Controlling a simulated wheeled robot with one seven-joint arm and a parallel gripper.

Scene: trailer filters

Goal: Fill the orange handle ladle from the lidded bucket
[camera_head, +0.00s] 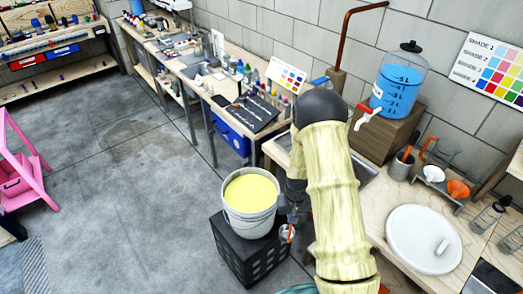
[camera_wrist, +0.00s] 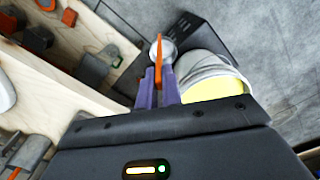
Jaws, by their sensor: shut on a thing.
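The bucket (camera_head: 250,222) stands open on a black crate (camera_head: 233,250), with pale yellow liquid (camera_head: 250,190) inside. Its round white lid (camera_head: 402,232) lies on the bench to the right. My gripper (camera_head: 291,214) is just right of the bucket, partly hidden by my arm. In the wrist view my purple fingers (camera_wrist: 158,88) are shut on the orange handle of the ladle (camera_wrist: 160,58). The ladle's metal cup (camera_wrist: 168,48) is outside the bucket, beside its wall (camera_wrist: 190,62). The ladle (camera_head: 287,233) shows small in the head view; its contents are not clear.
The wooden bench (camera_head: 362,212) runs along the right. It carries a blue-liquid dispenser (camera_head: 398,85) with a red tap, a metal cup (camera_head: 401,165) and a rack with funnels (camera_head: 445,183). A pink stand (camera_head: 22,170) is far left. The floor left of the crate is clear.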

